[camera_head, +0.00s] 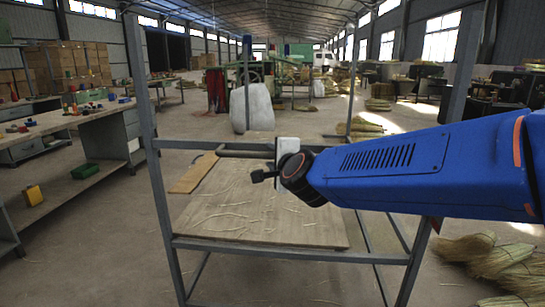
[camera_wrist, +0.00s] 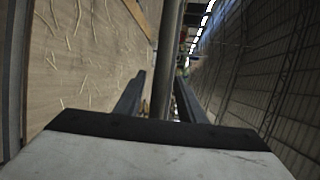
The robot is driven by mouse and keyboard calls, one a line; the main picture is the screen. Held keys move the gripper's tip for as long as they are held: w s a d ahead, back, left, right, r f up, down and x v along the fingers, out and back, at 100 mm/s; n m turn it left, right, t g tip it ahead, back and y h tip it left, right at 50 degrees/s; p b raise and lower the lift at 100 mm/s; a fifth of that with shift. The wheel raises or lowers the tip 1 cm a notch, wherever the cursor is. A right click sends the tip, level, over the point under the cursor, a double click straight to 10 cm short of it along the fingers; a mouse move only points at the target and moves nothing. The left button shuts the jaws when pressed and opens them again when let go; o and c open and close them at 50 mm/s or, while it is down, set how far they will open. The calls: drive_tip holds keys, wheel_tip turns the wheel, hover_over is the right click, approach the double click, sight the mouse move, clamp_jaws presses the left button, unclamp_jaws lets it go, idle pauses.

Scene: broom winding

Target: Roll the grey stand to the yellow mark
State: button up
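The grey stand (camera_head: 290,252) is a metal frame right in front of me in the head view. It has tall posts, a crossbar and a low wooden board strewn with straw. In the wrist view a grey bar (camera_wrist: 168,50) runs between the two dark fingers (camera_wrist: 160,85). The fingers stand apart, with a gap on the bar's left side; I cannot tell whether they touch it. The stand's feet are out of view. No yellow floor mark shows.
A pale sack (camera_head: 252,108) stands behind the stand. Straw bundles (camera_head: 490,258) lie on the floor at the right. Floor between the stand and workbench is clear.

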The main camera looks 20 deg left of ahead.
clamp_jaws()
drive_tip(key=shift+w, duration=0.1)
